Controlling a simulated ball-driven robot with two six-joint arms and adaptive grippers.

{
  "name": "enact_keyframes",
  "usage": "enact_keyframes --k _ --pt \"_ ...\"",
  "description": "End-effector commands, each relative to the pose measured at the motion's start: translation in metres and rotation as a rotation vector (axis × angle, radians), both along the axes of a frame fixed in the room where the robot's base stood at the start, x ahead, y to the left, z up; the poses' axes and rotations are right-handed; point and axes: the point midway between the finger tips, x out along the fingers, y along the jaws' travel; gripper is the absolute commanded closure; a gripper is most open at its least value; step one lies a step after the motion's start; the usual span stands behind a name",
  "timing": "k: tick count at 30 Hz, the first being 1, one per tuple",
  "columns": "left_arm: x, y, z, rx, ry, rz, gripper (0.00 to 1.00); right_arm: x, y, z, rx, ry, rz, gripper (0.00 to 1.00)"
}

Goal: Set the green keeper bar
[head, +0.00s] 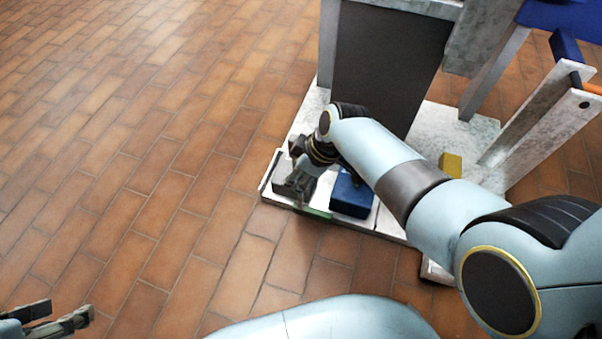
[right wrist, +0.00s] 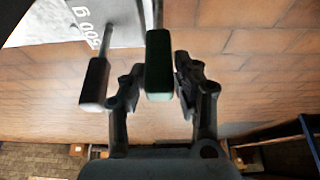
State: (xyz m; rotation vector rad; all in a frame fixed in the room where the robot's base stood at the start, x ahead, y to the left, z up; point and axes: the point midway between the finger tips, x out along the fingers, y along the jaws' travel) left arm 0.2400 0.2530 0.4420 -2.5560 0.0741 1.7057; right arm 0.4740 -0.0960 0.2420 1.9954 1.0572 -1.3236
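In the head view only a green sliver of the bar (head: 316,213) shows at the front edge of the pale base plate (head: 283,200). My right arm reaches over the plate and hides much of its gripper (head: 302,172) and the bar. My left gripper (head: 62,318) is open and empty at the lower left, over the floor, far from the plate.
A grey block (head: 293,186) and a blue block (head: 351,194) sit near the plate's front edge. A dark upright panel (head: 385,65) stands behind. A yellow block (head: 451,164) is further right. A dark-ended rod (right wrist: 95,84) hangs beside the bar. The left floor is clear.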

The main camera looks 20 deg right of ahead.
Motion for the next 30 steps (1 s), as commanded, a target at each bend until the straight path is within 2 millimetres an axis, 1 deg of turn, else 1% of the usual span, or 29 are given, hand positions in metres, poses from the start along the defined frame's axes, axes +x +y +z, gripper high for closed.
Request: enact_keyframes --k 1,3,11,14,17,20,27,30 --pt "0.000 0.000 0.000 0.000 0.001 0.000 0.60 0.000 0.000 0.000 -0.001 0.001 0.000 0.62" --pt "0.000 0.000 0.000 0.000 0.000 0.000 0.60 0.000 -0.001 0.000 -0.002 0.001 0.001 0.52" --pt "0.002 -0.001 0.001 -0.002 -0.005 0.002 0.60 -0.001 -0.002 0.000 -0.004 0.003 0.001 0.52" --pt "0.002 -0.001 0.001 -0.003 -0.006 0.002 0.60 -0.002 -0.004 0.003 -0.004 0.002 0.001 0.52" --pt "0.001 -0.001 0.001 -0.002 -0.005 0.002 0.60 -0.004 -0.007 0.013 -0.003 0.000 0.001 0.52" --pt "0.001 0.000 0.001 -0.002 -0.004 0.001 0.60 -0.008 -0.012 0.028 -0.004 0.000 0.001 0.52" --pt "0.001 0.000 0.001 -0.001 -0.003 0.001 0.60 -0.018 -0.028 0.074 -0.004 -0.001 0.002 0.52" --pt "0.001 0.000 0.001 -0.001 -0.003 0.001 0.60 -0.022 -0.033 0.090 -0.004 0.001 0.002 0.52"
